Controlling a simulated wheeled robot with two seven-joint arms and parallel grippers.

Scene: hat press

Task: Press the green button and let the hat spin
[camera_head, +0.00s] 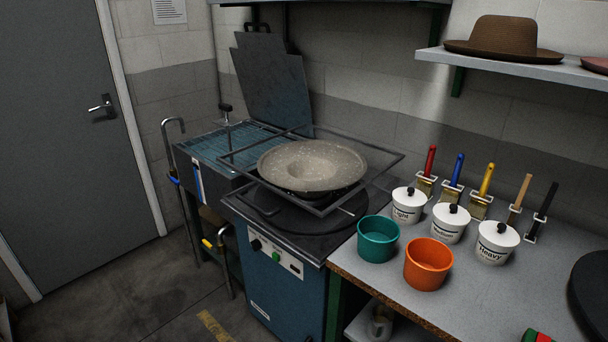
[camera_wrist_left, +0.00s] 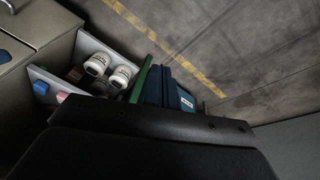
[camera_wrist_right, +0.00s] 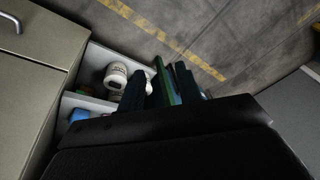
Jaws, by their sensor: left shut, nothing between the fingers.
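The grey, speckled hat (camera_head: 335,182) lies brim-out with a hollow in its middle, on a square metal frame (camera_head: 388,166) above the round dark plate of the blue press (camera_head: 285,297). A small green button (camera_head: 276,256) shows on the white panel on the press front, near a black knob (camera_head: 256,244). Neither gripper shows in the head view. Part of the blue press front, with a white label (camera_wrist_left: 186,102), shows in the left wrist view.
A bench (camera_head: 388,291) right of the press holds a teal pot (camera_head: 378,247), an orange pot (camera_head: 428,270), white lidded jars and several brushes. A brown hat (camera_head: 505,37) sits on the wall shelf. A grey door (camera_head: 62,130) stands left.

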